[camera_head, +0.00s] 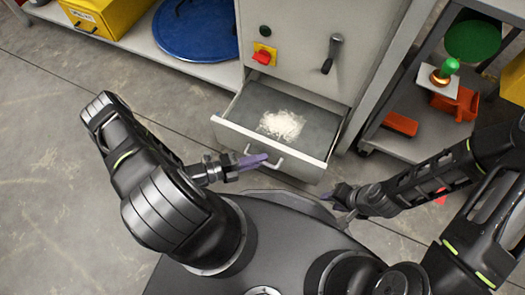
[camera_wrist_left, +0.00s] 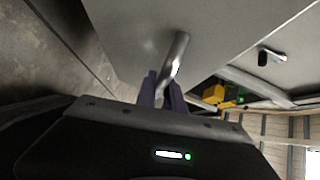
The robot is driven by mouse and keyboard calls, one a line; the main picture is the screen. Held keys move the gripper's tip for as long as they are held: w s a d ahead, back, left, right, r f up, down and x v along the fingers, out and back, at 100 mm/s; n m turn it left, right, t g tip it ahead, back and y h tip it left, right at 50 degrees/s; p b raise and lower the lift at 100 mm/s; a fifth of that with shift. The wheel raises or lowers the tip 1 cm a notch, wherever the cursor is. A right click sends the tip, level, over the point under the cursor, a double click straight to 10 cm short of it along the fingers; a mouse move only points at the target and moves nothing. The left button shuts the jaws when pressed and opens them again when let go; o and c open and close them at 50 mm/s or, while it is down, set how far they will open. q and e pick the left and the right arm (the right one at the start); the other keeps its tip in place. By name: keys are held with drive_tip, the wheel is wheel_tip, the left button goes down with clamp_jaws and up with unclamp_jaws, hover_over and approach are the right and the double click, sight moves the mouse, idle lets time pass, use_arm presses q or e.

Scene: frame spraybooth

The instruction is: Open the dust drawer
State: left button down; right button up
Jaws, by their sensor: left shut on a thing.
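The dust drawer (camera_head: 228,131) is pulled out from the grey cabinet (camera_head: 290,38), with a pile of pale dust (camera_head: 281,125) on its floor. Its metal handle (camera_head: 280,163) is on the front panel, and it also shows in the left wrist view (camera_wrist_left: 179,48). My left gripper (camera_head: 262,160) is shut on the handle, its purple fingers on either side of the bar in the left wrist view (camera_wrist_left: 162,88). The fingers hide part of the handle. My right gripper (camera_head: 328,196) is apart from the drawer, near its right front corner; its jaw opening is unclear.
A red switch on yellow (camera_head: 264,55) and a dark lever (camera_head: 332,54) are on the cabinet face. A shelf cart (camera_head: 392,145) with red bins and a green-topped item stands close on the right. A blue round lid (camera_head: 195,28) lies at left. Floor is clear at left.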

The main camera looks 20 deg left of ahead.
use_arm(q)
drive_tip(key=c, duration=1.5)
unclamp_jaws()
drive_tip(key=shift+o, duration=0.2)
drive_tip(key=shift+a, duration=0.15)
drive_tip(key=p+v, duration=0.1)
drive_tip(key=v, duration=0.6)
drive_tip(key=shift+s+a, duration=0.2)
drive_tip(key=shift+a, duration=0.05)
